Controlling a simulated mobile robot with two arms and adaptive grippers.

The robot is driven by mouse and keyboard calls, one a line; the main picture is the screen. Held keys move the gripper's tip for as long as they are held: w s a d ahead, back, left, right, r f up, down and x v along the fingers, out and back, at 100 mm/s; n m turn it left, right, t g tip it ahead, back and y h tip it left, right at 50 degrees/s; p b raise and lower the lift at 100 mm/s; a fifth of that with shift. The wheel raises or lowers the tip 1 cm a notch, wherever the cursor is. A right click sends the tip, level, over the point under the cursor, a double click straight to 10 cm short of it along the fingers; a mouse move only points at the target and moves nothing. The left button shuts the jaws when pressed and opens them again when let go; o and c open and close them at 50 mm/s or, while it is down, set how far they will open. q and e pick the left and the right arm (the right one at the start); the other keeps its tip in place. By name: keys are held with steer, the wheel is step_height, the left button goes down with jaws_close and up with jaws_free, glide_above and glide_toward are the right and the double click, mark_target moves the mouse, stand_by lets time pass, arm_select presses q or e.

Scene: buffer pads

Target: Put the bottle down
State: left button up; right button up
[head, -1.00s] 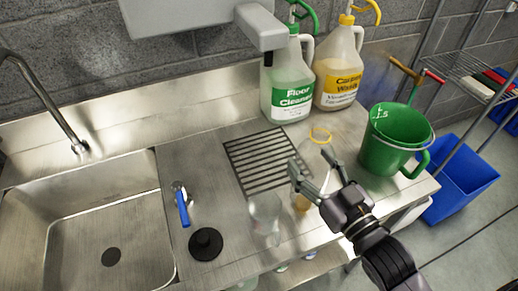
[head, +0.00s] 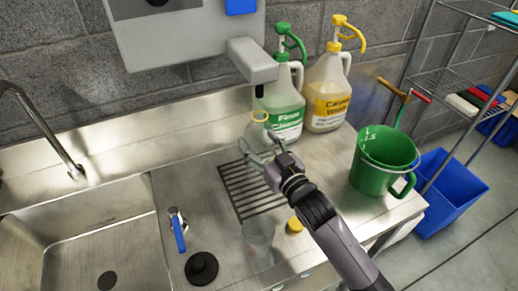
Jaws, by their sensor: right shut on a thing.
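The bottle (head: 257,130) is clear, with a yellow ring at its neck, and looks upright. It is in front of the green-labelled Floor Cleaner jug, above the back part of the drain grate. My right gripper (head: 259,147) is shut on it, and the fingers and wrist hide much of its lower part. I cannot tell whether its base touches the surface. My left gripper is out of view.
The dark drain grate (head: 243,188) lies in the steel counter (head: 325,190). Floor Cleaner (head: 280,108) and Carpet Wash (head: 327,98) jugs stand behind. A clear cup (head: 257,240), yellow cap (head: 294,226) and black stopper (head: 202,268) are in front. A green bucket (head: 378,165) stands right, the sink (head: 85,240) left.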

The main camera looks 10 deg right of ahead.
steer(key=shift+w+a+f, duration=0.1)
steer(key=shift+w+f, duration=0.05)
steer(key=shift+w, duration=0.05)
step_height(320, 180, down, 3)
steer(key=shift+s, duration=0.1)
steer(key=shift+f, duration=0.2)
steer(key=o, duration=1.2)
steer(key=shift+c, duration=0.2)
steer(key=b+v, duration=0.1)
steer(key=v, duration=1.1)
